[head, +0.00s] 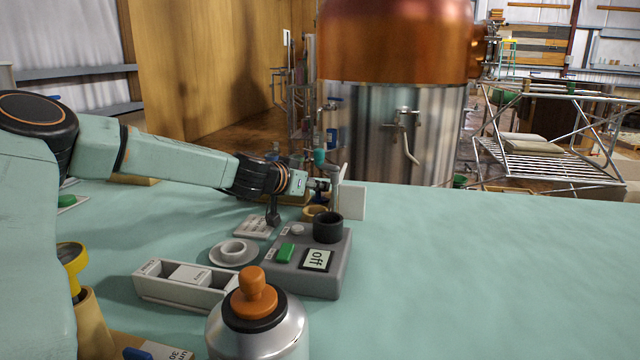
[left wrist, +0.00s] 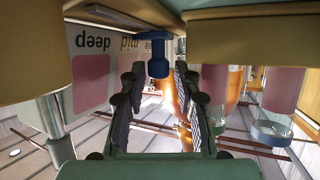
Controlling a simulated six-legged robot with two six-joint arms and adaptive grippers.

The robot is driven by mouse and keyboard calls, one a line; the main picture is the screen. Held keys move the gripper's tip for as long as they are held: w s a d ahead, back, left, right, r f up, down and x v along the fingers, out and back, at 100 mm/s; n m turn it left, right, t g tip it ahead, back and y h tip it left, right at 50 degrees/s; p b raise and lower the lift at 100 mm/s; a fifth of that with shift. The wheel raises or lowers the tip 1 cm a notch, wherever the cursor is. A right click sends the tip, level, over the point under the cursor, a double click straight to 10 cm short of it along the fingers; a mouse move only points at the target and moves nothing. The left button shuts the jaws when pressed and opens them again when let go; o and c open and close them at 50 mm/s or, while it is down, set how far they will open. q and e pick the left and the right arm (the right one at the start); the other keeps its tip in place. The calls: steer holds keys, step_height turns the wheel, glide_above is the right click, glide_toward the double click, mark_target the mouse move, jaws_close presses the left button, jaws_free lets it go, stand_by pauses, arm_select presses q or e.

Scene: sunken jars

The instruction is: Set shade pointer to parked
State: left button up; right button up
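A blue pointer knob (left wrist: 158,55) shows in the left wrist view, in front of a pale board (left wrist: 105,60). The board has pink patches and upside-down words, of which "deep" and "mid" read clearly; a further label is partly hidden behind the knob. My left gripper (left wrist: 158,82) is open, with one finger on each side below the knob; contact cannot be told. In the head view my left gripper (head: 320,187) is at the far middle of the table, beside an upright white panel (head: 351,201). The pointer cannot be made out there. My right gripper is not in view.
A white dish (head: 234,253), a compartment box (head: 180,292) and a silver bottle (head: 257,335) with an orange top stand nearby. The table's right side is clear.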

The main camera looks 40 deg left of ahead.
arm_select(q)
steer(key=shift+d, duration=0.1)
steer(key=shift+c, duration=0.5)
steer(key=shift+w, duration=0.1)
jaws_close()
